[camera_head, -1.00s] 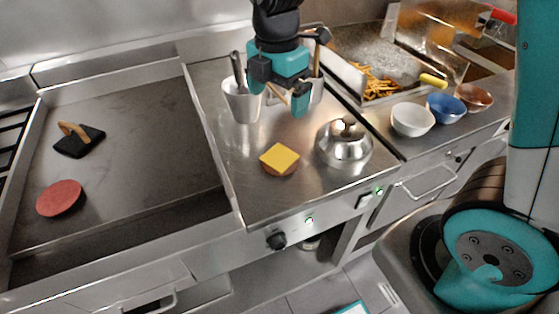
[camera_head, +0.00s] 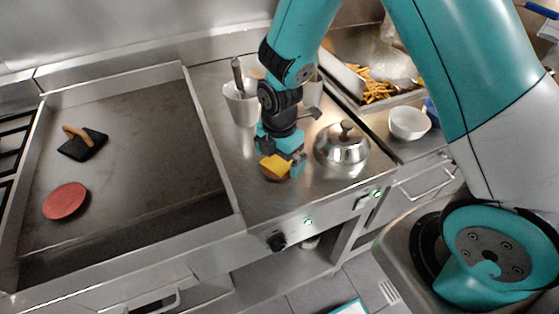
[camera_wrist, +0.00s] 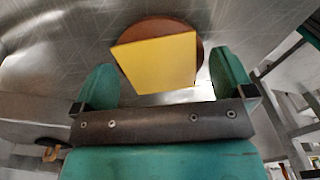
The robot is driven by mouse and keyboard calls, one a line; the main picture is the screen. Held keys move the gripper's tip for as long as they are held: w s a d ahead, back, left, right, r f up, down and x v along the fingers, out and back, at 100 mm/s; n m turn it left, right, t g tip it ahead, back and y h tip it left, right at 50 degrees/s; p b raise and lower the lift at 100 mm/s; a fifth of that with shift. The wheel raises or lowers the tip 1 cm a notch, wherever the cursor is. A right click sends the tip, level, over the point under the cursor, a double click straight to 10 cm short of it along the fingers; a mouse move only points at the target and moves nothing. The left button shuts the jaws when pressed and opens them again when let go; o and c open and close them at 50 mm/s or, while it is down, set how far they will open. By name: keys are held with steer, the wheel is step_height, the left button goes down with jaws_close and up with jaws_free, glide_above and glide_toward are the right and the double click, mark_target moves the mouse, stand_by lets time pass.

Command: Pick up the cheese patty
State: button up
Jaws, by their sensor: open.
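The cheese patty (camera_head: 274,167) is a brown round patty with a square yellow slice on top. It lies on the steel counter (camera_head: 262,204) between the griddle and the domed lid. In the wrist view the cheese patty (camera_wrist: 155,62) sits between and just beyond the two green fingers. My gripper (camera_head: 280,168) is open, low over the patty, with a finger on either side of it. In the wrist view my gripper (camera_wrist: 163,80) holds nothing, and a gap shows on both sides of the slice. Part of the patty is hidden by my gripper in the head view.
A steel domed lid (camera_head: 341,152) stands close to the right of my gripper. A white container (camera_head: 241,106) with a utensil is behind. The griddle (camera_head: 140,130) at left bears a red patty (camera_head: 65,201) and a press (camera_head: 82,146). White bowl (camera_head: 408,123) at right.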

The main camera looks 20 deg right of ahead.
steer(key=shift+f, duration=0.6)
steer(key=c, duration=0.7)
steer(key=shift+r, duration=0.15)
